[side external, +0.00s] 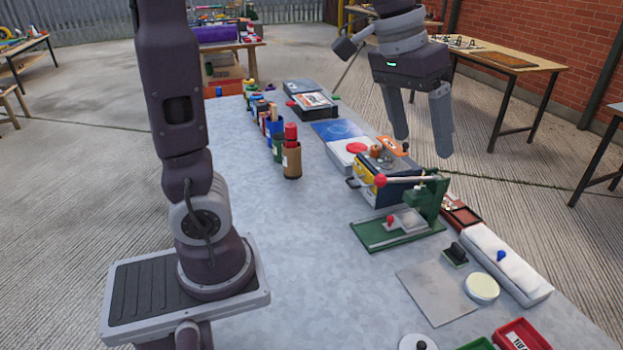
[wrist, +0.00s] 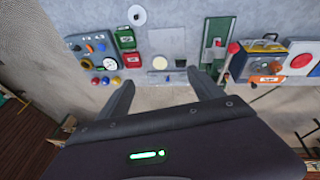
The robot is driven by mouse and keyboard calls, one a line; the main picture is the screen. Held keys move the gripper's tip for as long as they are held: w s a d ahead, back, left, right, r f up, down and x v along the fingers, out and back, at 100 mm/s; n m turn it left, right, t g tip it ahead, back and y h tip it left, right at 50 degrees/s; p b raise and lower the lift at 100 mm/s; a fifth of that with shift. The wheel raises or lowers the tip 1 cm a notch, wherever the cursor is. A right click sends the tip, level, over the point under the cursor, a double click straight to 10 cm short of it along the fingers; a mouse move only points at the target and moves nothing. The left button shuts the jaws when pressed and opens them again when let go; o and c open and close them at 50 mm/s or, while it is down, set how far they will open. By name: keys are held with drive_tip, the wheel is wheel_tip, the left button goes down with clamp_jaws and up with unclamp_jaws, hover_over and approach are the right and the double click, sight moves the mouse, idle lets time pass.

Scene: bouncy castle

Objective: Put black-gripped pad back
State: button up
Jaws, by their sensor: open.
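The black-gripped pad (side external: 455,254), a small green-edged block with a black handle on top, stands upright on the table beside a flat grey square plate (side external: 433,290). In the wrist view the pad (wrist: 181,63) is small, to the right of a cream round disc (wrist: 160,62). My gripper (side external: 420,142) is open and empty, high above the far right side of the table, well apart from the pad. In the wrist view its two fingers (wrist: 161,80) spread on either side of the disc, pad and a long white box. Nothing hides the pad.
The long white box (side external: 505,265) with a blue knob lies right of the pad. A green lever press (side external: 400,232) stands left of it. Red and green trays (side external: 520,337) are at the near edge. The table's middle left (side external: 320,240) is clear.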

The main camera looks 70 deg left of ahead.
drive_tip(key=s+f+t, duration=0.1)
drive_tip(key=s+f, duration=0.1)
drive_tip(key=s, duration=0.7)
drive_tip(key=s+d+f+m+t+y, duration=0.1)
drive_tip(key=s+f, duration=0.1)
drive_tip(key=s, duration=0.7)
drive_tip(key=shift+d+y, duration=0.2)
drive_tip(key=shift+y, duration=0.1)
